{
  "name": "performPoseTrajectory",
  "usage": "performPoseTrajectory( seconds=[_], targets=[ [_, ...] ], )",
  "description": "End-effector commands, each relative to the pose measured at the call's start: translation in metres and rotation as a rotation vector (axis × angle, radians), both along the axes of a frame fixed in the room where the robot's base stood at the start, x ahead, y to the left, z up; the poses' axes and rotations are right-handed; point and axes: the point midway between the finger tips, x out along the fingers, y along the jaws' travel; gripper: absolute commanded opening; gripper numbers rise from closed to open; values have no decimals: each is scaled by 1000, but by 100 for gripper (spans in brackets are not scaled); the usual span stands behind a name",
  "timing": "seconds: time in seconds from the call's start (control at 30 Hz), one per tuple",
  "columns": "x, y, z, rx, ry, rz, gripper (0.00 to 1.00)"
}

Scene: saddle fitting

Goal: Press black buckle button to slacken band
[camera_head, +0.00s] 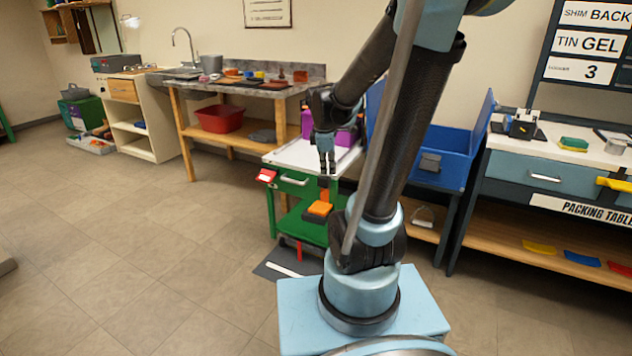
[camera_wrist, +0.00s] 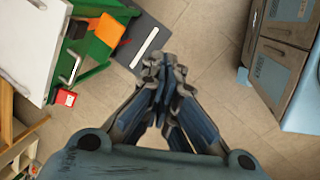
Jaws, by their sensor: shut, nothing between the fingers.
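My gripper (camera_head: 326,172) is shut and empty, pointing down above the front of the green cart (camera_head: 287,204) in the head view. I cannot make out a band or a black buckle button for certain in either view. A small dark grey piece (camera_head: 430,162) sits on the front of the blue open bin (camera_head: 457,150), but I cannot tell what it is. My arm hides part of the cart and bin.
An orange block (camera_head: 320,208) shows at the cart's front. A dark mat (camera_head: 270,270) with a white stripe lies on the floor. The packing table (camera_head: 545,160) stands right; a sink counter (camera_head: 250,88) with a red tub (camera_head: 219,118) stands behind.

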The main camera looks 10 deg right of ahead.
Motion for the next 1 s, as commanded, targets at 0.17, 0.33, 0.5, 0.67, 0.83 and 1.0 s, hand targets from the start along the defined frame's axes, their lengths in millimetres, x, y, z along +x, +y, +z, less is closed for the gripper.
performPoseTrajectory(
  seconds=[0.17, 0.33, 0.5, 0.67, 0.83, 1.0],
  targets=[
    [47, 9, -9, -87, 22, 252, 0],
    [89, 19, -24, -173, 49, 495, 0],
    [130, 30, -44, -261, 80, 735, 0],
    [161, 40, -65, -335, 111, 933, 0],
    [181, 46, -81, -386, 134, 1069, 0],
    [187, 49, -87, -405, 143, 1121, 0]
  ],
)
